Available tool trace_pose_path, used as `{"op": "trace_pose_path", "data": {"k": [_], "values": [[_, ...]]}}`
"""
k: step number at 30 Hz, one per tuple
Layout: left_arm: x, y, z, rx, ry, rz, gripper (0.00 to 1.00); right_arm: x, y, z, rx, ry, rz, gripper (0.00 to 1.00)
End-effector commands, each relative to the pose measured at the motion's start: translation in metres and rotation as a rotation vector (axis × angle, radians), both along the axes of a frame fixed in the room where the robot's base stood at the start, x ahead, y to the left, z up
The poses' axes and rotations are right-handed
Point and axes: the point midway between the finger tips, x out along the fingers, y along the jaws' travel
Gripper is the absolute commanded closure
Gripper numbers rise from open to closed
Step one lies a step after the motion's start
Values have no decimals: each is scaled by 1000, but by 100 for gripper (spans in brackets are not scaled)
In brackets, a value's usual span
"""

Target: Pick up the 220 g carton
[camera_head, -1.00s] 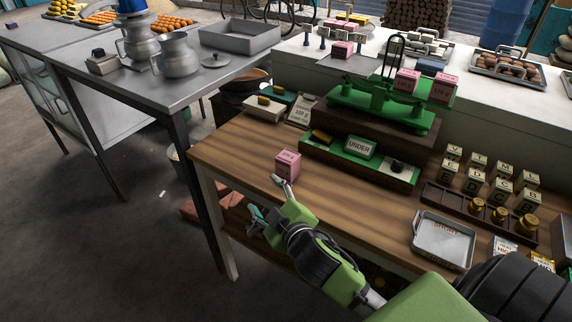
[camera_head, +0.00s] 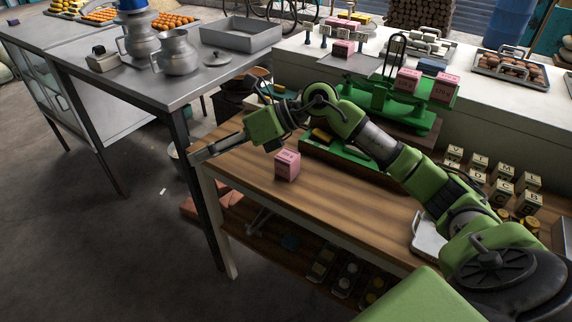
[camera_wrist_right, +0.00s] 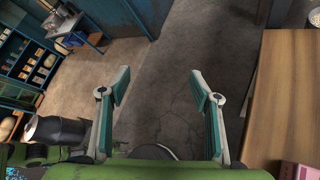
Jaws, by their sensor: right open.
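A pink carton (camera_head: 287,166) stands upright on the wooden table (camera_head: 330,205), near its front-left part; its label is too small to read surely. A pink corner at the lower right of the right wrist view (camera_wrist_right: 297,170) looks like the same carton. My right gripper (camera_head: 203,151) is open and empty, past the left edge of the table, to the left of the carton and apart from it. In the wrist view its two fingers (camera_wrist_right: 160,88) are spread over bare floor. My left gripper is not in view.
A green balance scale (camera_head: 385,105) bearing two pink cartons (camera_head: 407,81) stands behind my right arm. Letter blocks (camera_head: 503,189) and a metal tray (camera_head: 428,243) are at the right. A steel table (camera_head: 120,75) with metal pots stands at the left.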

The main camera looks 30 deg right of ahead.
Motion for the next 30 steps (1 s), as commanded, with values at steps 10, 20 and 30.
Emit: {"op": "trace_pose_path", "data": {"k": [10,20,30], "values": [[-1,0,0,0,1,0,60,-12,-210,-9,-692,193,-159,42],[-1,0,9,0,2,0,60,-11,-230,-36,-759,246,-187,42],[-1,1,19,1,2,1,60,8,-222,-82,-757,239,-189,42]]}}
